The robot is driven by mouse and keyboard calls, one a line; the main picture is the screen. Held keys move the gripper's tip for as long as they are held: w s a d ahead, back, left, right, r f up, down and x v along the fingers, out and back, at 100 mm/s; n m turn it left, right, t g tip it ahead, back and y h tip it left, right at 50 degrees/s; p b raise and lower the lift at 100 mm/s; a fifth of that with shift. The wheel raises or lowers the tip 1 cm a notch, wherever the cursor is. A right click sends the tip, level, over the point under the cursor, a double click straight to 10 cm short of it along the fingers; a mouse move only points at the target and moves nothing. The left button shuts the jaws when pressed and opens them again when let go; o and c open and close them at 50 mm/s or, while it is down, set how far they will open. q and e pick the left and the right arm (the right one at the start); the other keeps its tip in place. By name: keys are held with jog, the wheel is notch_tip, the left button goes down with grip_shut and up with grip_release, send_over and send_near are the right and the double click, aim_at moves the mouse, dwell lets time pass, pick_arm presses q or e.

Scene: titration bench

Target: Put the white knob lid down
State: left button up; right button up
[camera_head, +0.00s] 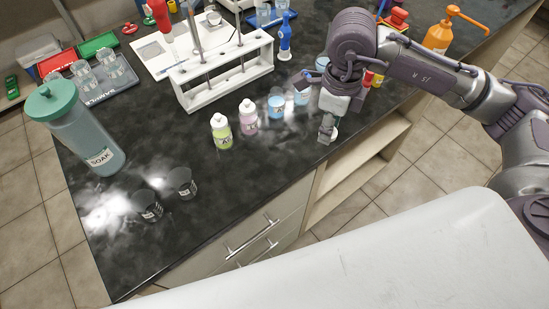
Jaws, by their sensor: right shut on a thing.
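My right gripper (327,132) points down over the front edge of the dark bench (235,200). It is shut on a small white piece (335,135), which looks like the white knob lid. Only a bit of it shows beside the fingertips, so its shape is mostly hidden. I cannot tell whether it touches the bench top. My left gripper is out of view.
Left of the gripper stand a yellow-green bottle (222,134), a pink bottle (249,119) and a blue container (276,105). A white rack (222,80) is behind them. Two dark cups (148,206) and the SOAK jug (85,130) stand left. The front middle is clear.

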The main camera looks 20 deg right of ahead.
jog(key=shift+w+a+f, duration=0.1)
jog(key=shift+a+f, duration=0.05)
jog(key=shift+a, duration=0.15)
jog(key=p, duration=0.4)
send_over(275, 158)
jog(key=shift+m, duration=0.3)
notch_tip(275, 158, down, 6)
jog(key=shift+f, duration=0.2)
jog(key=shift+a+f, duration=0.1)
jog(key=shift+f, duration=0.1)
notch_tip(275, 158, down, 3)
jog(key=shift+f+p, duration=0.15)
jog(key=shift+p, duration=0.4)
jog(key=shift+f, duration=0.25)
jog(key=shift+f, duration=0.1)
